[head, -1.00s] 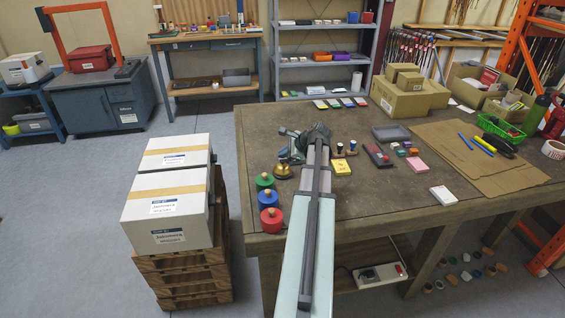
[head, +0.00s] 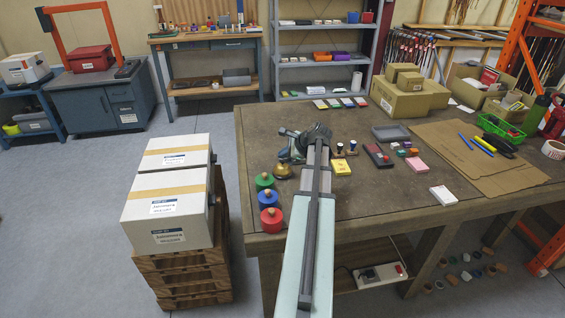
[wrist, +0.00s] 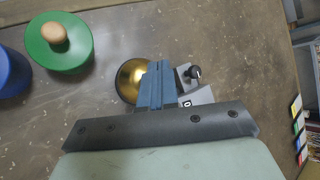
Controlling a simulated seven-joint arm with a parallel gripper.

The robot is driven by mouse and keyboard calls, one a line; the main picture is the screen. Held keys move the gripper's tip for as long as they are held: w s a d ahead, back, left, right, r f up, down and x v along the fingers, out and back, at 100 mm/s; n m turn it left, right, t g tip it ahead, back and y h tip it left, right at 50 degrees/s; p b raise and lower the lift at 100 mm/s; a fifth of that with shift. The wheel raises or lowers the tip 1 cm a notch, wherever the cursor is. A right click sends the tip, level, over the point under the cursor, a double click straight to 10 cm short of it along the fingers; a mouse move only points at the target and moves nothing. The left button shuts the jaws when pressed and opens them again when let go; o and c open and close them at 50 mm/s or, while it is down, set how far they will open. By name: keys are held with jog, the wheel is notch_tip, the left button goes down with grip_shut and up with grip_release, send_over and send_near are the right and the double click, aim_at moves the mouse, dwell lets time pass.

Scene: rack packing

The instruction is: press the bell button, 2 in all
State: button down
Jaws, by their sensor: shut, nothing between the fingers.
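The brass bell (head: 282,171) stands on the workbench near its left edge. It also shows in the wrist view (wrist: 128,84) as a round gold dome, partly covered by my gripper's fingers. My gripper (wrist: 158,70) is shut and empty, with its blue-grey fingers over the right part of the bell. In the head view my gripper (head: 287,133) is beside and just beyond the bell, partly hidden by my own arm. The bell's button is hidden, and I cannot tell whether the fingers touch it.
Green (head: 264,181), blue (head: 269,198) and red (head: 271,219) round containers with wooden knobs stand in front of the bell. A grey device with a black knob (wrist: 193,73) is right of the fingers. A yellow box (head: 341,167) lies right of my arm.

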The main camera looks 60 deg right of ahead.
jog(key=shift+f, duration=0.8)
dwell(0.8)
jog(key=shift+r, duration=0.9)
jog(key=shift+r, duration=2.5)
dwell(1.0)
notch_tip(320, 180, up, 4)
jog(key=shift+f, duration=0.1)
jog(key=shift+f, duration=0.2)
dwell(0.3)
